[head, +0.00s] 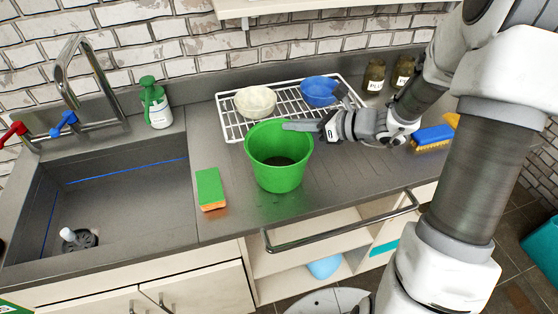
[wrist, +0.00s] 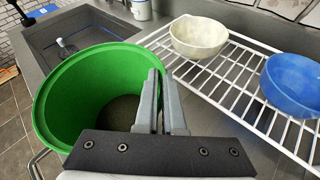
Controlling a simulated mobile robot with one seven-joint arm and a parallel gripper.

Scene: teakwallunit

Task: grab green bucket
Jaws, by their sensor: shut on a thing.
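The green bucket (head: 277,172) stands upright on the grey counter, in front of the white wire rack in the head view. Its inside is dark at the bottom. My gripper (head: 300,126) reaches in from the right at the bucket's rim. In the wrist view the bucket (wrist: 65,100) fills the left, and my gripper (wrist: 156,88) is shut on its right-hand wall, one finger inside and one outside. The bucket's base is hidden in the wrist view; I cannot tell whether it is lifted at all.
The wire rack (head: 286,101) behind holds a cream bowl (head: 255,102) and a blue bowl (head: 318,92). A green and orange sponge (head: 210,189) lies left of the bucket. The sink (head: 110,205) is further left. A blue brush (head: 432,137) and jars (head: 374,75) are at right.

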